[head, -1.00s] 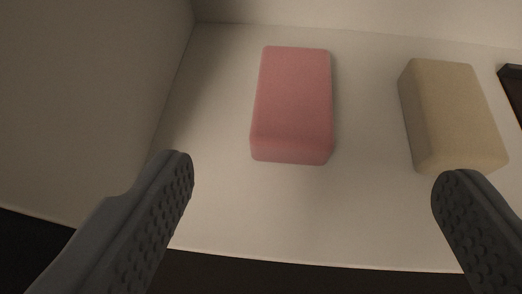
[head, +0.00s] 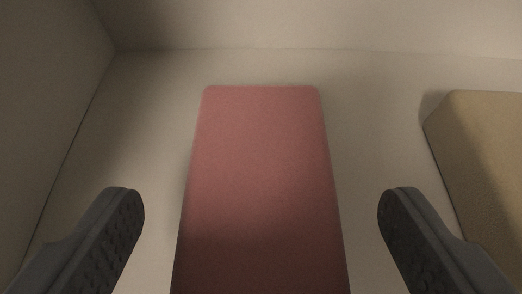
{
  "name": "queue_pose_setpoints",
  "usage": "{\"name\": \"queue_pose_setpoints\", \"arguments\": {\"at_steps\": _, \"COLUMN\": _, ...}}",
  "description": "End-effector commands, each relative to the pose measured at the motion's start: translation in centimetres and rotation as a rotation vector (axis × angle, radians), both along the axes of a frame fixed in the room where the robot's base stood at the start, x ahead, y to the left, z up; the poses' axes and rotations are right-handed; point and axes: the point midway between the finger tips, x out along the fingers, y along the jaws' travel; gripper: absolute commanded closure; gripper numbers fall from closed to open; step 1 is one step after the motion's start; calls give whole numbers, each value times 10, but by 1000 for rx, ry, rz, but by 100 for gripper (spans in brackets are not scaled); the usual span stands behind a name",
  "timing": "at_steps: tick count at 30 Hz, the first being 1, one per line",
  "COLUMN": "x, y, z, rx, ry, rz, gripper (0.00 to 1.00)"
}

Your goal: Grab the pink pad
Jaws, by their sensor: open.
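The pink pad (head: 262,180) lies flat on a pale floor, in the middle of the head view, its long side running away from me. Its near end runs out of the bottom of the picture. My gripper (head: 260,215) is open, with one dark grey finger to the left of the pad and one to the right. There is a gap between each finger and the pad, and nothing is held. I cannot tell how far the fingertips are above the floor.
A beige pad (head: 490,150) lies to the right, close beyond my right finger and cut off by the picture edge. A pale wall (head: 45,90) stands on the left, and a back wall (head: 320,25) stands behind the pink pad. Bare floor shows between the two pads.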

Motion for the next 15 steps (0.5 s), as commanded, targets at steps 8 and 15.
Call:
{"name": "queue_pose_setpoints", "arguments": {"at_steps": 8, "x": 31, "y": 1, "z": -20, "rx": 0, "ry": 0, "rz": 1, "gripper": 20}}
{"name": "queue_pose_setpoints", "arguments": {"at_steps": 15, "x": 39, "y": 2, "z": -24, "rx": 1, "ry": 2, "rz": 0, "gripper": 20}}
